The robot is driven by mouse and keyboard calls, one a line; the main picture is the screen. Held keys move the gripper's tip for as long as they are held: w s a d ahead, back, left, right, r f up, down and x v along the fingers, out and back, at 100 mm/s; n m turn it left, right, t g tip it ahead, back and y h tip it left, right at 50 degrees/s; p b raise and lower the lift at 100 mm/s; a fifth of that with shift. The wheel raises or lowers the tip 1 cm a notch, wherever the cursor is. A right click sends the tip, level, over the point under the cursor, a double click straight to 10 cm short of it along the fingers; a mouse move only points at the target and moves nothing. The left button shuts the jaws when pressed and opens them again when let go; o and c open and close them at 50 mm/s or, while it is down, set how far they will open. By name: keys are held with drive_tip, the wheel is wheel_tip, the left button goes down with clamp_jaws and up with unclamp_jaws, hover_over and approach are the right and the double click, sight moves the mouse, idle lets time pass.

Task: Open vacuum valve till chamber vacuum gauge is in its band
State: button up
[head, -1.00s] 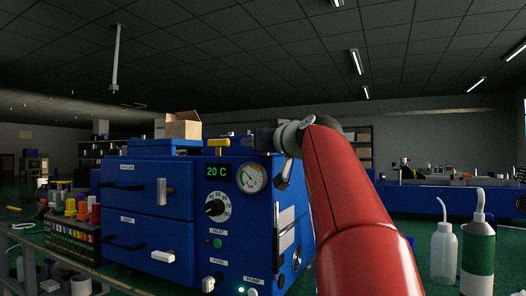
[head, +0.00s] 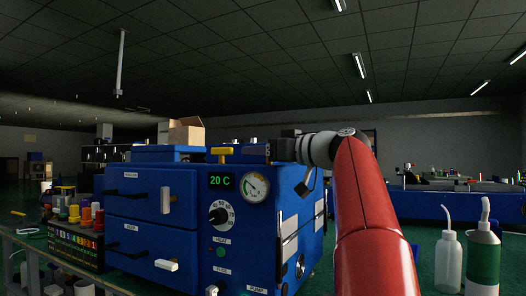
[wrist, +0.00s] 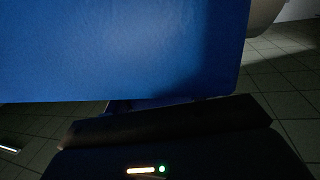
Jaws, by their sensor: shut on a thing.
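The chamber vacuum gauge is a round white dial (head: 255,187) on the front of the blue cabinet (head: 150,215), right of the green "20 C" display. Its needle is too small to read against the band. A yellow handle (head: 222,152) stands on the cabinet's top; I cannot tell whether it is the vacuum valve. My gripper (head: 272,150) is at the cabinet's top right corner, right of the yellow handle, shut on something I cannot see. Its fingertips are hidden. In the wrist view, a blue surface (wrist: 120,50) fills most of the picture, close above the dark gripper body.
An open cardboard box (head: 186,131) sits on top. Colored spools (head: 85,214) stand at left. Two bottles (head: 450,260) stand at lower right.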

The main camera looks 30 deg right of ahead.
drive_tip(key=o, duration=1)
drive_tip(key=shift+f+h, duration=0.1)
drive_tip(key=shift+h, duration=0.2)
